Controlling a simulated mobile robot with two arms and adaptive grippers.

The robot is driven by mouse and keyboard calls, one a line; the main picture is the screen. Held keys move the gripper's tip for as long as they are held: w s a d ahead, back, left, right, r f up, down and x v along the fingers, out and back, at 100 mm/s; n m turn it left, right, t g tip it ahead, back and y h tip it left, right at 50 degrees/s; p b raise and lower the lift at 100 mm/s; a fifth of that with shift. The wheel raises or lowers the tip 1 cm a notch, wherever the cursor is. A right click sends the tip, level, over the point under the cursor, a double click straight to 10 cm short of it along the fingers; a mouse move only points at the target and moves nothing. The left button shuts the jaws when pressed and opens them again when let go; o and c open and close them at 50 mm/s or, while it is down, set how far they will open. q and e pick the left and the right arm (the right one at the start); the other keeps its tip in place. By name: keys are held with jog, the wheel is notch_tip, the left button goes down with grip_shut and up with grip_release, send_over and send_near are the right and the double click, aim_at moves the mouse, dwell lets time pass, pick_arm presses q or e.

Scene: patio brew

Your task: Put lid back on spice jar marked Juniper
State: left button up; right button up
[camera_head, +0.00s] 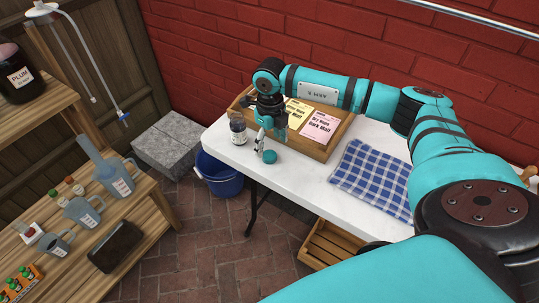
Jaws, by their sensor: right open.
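A small dark spice jar (238,131) stands upright on the white table near its left end. Its label is too small to read, and I cannot tell whether its top is open. A teal round lid (269,156) lies on the table to the right of the jar and nearer the front edge. My right gripper (264,142) points down just above the lid, with its fingers open. I cannot tell whether the fingers touch the lid. My left gripper is not in view.
A wooden tray (327,152) with paper packets stands right behind the gripper. A blue checked cloth (371,177) lies to the right. A blue bucket (219,178) stands on the brick floor below the table's left end. Wooden shelves with jugs stand at the left.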

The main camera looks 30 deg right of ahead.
aim_at(270, 155)
notch_tip(270, 155, down, 5)
jog(key=shift+w+f+p, duration=0.1)
jog(key=shift+w+p, duration=0.05)
jog(key=shift+p, duration=0.4)
jog(key=c, duration=0.8)
